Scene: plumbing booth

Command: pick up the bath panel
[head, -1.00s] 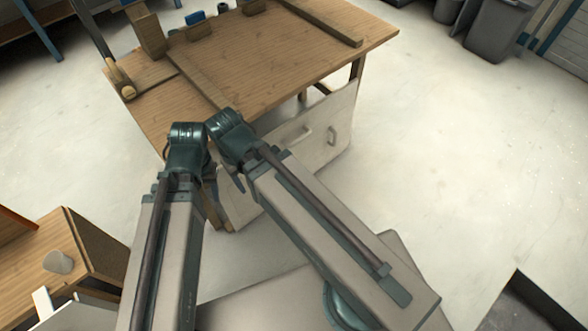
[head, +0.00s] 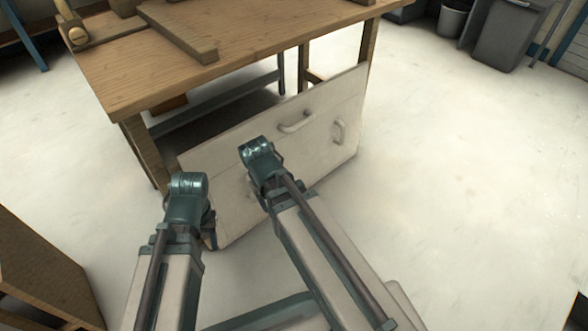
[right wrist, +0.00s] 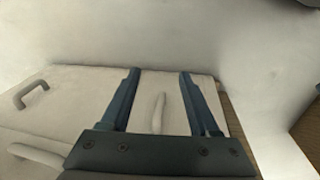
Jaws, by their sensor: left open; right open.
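The bath panel (head: 325,155) is a white flat board that leans upright against the front of the workbench. Two of its handles, an upper handle (head: 295,122) and a right handle (head: 339,131), show in the head view. My left gripper (head: 211,230) is by the panel's lower left end, mostly hidden behind its own wrist. My right wrist is in front of the panel and hides its gripper in the head view. In the right wrist view my right gripper (right wrist: 158,74) is open, with one panel handle (right wrist: 158,113) seen between its fingers. Touch cannot be told.
The wooden workbench (head: 240,60) stands behind the panel, with wood pieces and a mallet (head: 76,30) on top. A wooden cabinet (head: 35,270) is at the lower left. Grey bins (head: 505,35) stand at the back right. The floor on the right is clear.

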